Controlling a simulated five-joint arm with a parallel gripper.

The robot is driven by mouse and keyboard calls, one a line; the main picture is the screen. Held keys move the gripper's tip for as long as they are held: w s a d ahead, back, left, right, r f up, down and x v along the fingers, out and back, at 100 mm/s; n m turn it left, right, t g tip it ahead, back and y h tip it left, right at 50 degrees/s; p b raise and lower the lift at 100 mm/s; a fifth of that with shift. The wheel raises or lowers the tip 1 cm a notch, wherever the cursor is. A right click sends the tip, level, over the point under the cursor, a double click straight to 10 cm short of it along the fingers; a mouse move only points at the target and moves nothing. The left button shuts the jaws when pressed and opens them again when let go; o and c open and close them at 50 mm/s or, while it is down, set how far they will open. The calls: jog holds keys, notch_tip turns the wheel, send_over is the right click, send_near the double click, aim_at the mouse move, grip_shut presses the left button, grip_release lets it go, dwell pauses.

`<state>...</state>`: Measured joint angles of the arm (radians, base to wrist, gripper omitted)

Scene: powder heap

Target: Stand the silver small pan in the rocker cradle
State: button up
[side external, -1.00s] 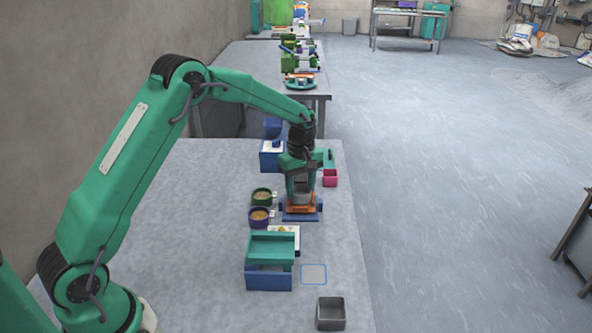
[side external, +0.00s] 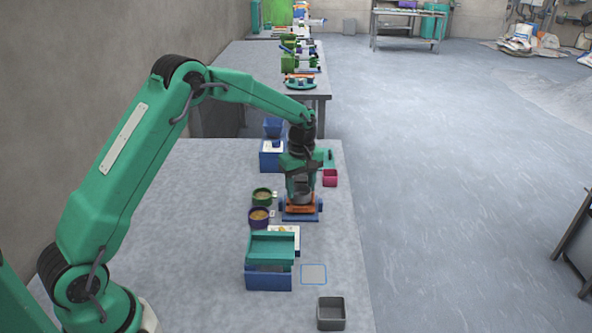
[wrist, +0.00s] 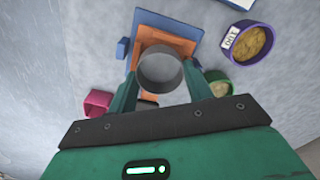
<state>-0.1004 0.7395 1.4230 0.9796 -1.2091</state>
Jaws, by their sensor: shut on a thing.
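The silver small pan (side external: 301,197) is a round grey metal cup. My gripper (side external: 300,189) is shut on it, with one finger on each side in the wrist view (wrist: 161,90). The pan also shows in the wrist view (wrist: 160,73), and it looks empty. The rocker cradle (side external: 301,211) is orange on a blue base, directly under the pan. It also shows in the wrist view (wrist: 178,45). The pan is at or just above the cradle; I cannot tell whether they touch.
A green pan (side external: 262,196) and a purple pan (side external: 259,216), both with tan powder, stand left of the cradle. A pink box (side external: 329,178) stands to its right. A teal and blue box (side external: 270,277) and a grey square box (side external: 330,314) are nearer the camera.

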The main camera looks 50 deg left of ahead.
jog(key=shift+f, duration=0.3)
jog(key=o, duration=1.4)
jog(key=shift+o, duration=0.2)
jog(key=shift+r, duration=0.15)
notch_tip(320, 180, up, 7)
dwell(0.5)
